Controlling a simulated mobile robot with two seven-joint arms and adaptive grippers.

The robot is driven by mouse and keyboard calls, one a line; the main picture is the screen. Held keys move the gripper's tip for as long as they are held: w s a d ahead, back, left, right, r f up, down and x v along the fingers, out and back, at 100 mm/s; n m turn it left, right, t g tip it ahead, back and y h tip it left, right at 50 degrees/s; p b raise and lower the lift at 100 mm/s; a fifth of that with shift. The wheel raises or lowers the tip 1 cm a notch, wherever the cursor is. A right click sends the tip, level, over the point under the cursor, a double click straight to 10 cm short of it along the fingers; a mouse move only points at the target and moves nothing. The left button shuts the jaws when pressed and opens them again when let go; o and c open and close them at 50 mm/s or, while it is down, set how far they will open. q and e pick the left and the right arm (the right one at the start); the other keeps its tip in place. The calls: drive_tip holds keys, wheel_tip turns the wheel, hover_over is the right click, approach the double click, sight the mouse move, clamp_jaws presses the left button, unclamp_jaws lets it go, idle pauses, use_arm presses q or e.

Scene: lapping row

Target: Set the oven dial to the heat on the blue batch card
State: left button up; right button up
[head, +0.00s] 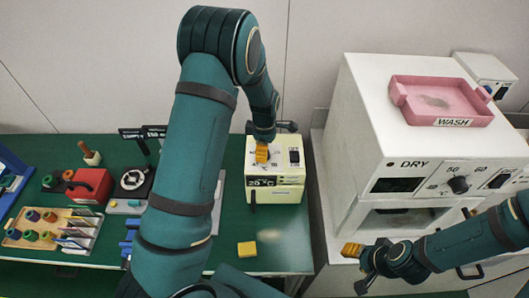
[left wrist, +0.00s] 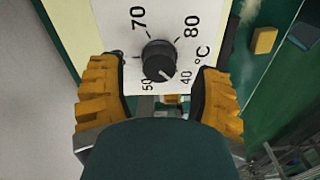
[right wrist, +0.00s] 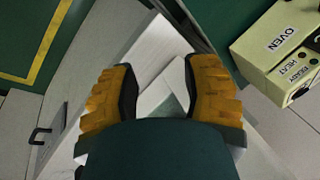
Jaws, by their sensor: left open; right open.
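The cream oven (head: 290,190) stands at the right end of the green bench, with a small display reading about 20 °C. Its black dial (left wrist: 159,58) has marks 40, 50, 70 and 80 visible around it in the left wrist view; its white pointer line points toward the 40. My left gripper (head: 262,153) is open at the oven's front panel, its fingers either side of the dial and apart from it. My right gripper (head: 362,262) is open and empty, low in front of the white dryer. I cannot make out a blue batch card.
The white DRY unit (head: 375,125) stands right of the oven, with a pink WASH tray (head: 440,100) on top. A yellow block (head: 247,249) lies on the bench. A wooden tray (head: 45,248) and a red box (head: 90,186) are at left.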

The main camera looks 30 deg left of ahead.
use_arm(q)
drive_tip(key=shift+f, duration=1.15)
clamp_jaws()
